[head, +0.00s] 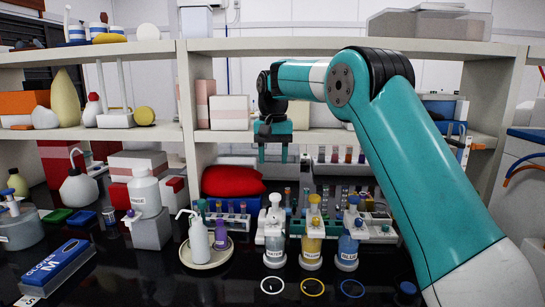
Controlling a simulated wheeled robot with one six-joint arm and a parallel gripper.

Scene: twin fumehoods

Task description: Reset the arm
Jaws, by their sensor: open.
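My arm, teal with black joints, comes in from the lower right, rises, and bends left over the bench. My gripper (273,153) hangs at its end, pointing down in front of the shelf, above the bottles. Its two fingers are apart and nothing shows between them. It is clear of the things below it.
Three bottles with clear (274,240), yellow (312,238) and blue (348,242) contents stand below the gripper, with rings before them. A blue glove box (57,268) lies front left. The shelf (340,135) runs behind.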

